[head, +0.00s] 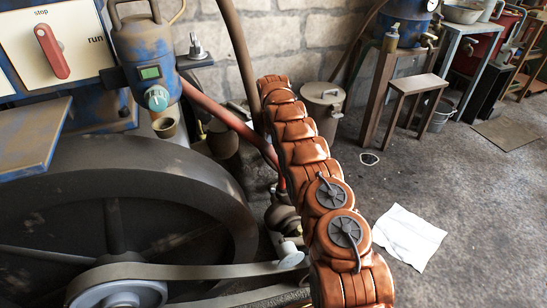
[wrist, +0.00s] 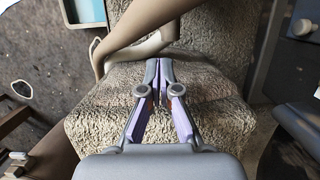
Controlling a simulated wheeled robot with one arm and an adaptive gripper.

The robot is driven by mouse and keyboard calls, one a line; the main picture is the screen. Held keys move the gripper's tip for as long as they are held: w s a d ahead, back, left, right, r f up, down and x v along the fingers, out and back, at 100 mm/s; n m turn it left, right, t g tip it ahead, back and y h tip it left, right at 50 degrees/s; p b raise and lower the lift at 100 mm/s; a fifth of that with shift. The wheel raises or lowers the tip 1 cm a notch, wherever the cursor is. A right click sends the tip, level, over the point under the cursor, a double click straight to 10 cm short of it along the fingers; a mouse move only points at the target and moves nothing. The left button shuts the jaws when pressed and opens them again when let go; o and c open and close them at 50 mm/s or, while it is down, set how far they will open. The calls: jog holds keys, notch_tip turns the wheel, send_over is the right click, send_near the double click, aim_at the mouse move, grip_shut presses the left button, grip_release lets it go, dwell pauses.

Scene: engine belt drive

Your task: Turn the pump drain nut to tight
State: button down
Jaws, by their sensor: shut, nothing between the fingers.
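In the wrist view my gripper (wrist: 158,66) is shut and empty, with its two fingertips together. It points at a rough pale stone block (wrist: 110,100), and its tips are close to a pale bent pipe (wrist: 140,48); I cannot tell whether they touch it. I cannot surely pick out the pump drain nut in either view. In the head view a small metal fitting with a pale pulley (head: 290,254) sits low beside the belt, partly hidden. My gripper cannot be made out in the head view.
A large dark flywheel (head: 115,190) and a belt (head: 190,270) fill the head view's lower left. A stop/run lever (head: 52,51) and a blue unit with a display (head: 146,57) are above. A white sheet (head: 408,237) lies on open floor. A stool (head: 415,87) stands behind.

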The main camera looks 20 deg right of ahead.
jog(key=shift+s+f+b, duration=1.4)
jog(key=shift+s+f, duration=1.15)
jog(key=shift+f, duration=0.25)
jog(key=shift+s, duration=0.15)
